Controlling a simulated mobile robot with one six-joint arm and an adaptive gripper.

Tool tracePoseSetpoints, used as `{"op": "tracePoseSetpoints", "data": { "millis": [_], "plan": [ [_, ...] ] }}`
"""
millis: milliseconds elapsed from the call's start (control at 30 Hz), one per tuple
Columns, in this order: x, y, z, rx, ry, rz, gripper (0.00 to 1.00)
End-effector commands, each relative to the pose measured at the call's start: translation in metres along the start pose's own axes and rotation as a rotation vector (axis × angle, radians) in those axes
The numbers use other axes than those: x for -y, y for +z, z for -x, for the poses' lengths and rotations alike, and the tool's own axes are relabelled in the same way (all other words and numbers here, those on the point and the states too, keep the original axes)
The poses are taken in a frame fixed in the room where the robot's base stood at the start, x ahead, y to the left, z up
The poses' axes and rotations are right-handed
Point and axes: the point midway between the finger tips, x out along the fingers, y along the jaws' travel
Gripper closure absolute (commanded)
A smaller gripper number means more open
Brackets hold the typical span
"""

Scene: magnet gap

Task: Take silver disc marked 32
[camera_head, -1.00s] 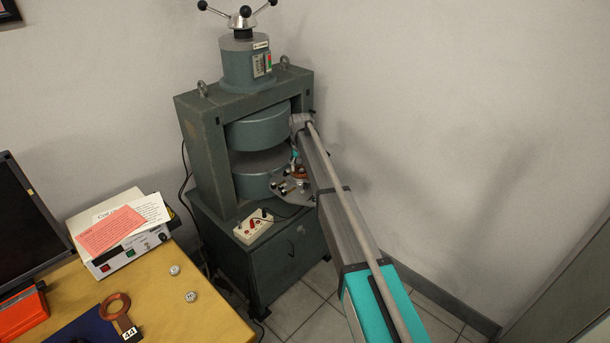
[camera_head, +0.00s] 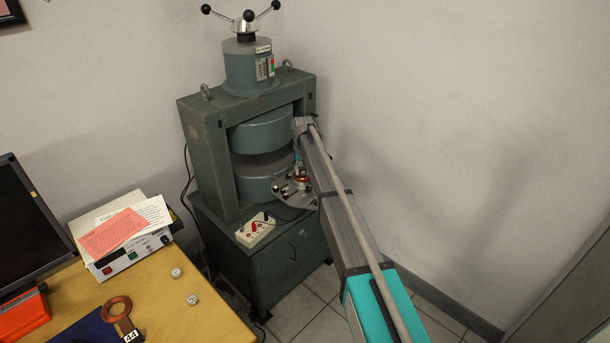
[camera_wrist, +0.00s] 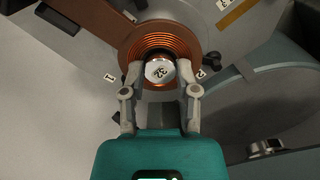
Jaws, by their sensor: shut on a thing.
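The silver disc (camera_wrist: 160,71), marked 32, shows between my fingertips in the wrist view. My gripper (camera_wrist: 162,80) is shut on it, one finger on each side. A copper coil (camera_wrist: 137,47) lies around and beyond the disc, on a grey plate with small number labels 1 and 2. I cannot tell whether the disc touches the coil. In the head view the coil (camera_head: 301,181) shows at the magnet's front right, and my arm largely hides the gripper and disc.
The green magnet (camera_head: 262,132) has its round poles above and behind the plate (camera_head: 290,198). A switch box (camera_head: 255,229) sits below. The wooden table (camera_head: 165,318) at lower left bears two small silver discs (camera_head: 192,299) and a coil labelled 44 (camera_head: 116,308).

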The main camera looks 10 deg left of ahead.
Motion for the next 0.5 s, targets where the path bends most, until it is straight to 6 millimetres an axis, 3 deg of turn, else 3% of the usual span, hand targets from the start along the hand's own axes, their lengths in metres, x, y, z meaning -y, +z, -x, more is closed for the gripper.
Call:
{"op": "tracePoseSetpoints", "data": {
  "millis": [500],
  "plan": [
    [0.000,0.000,0.032,0.000,0.000,0.000,1.00]
  ]
}}
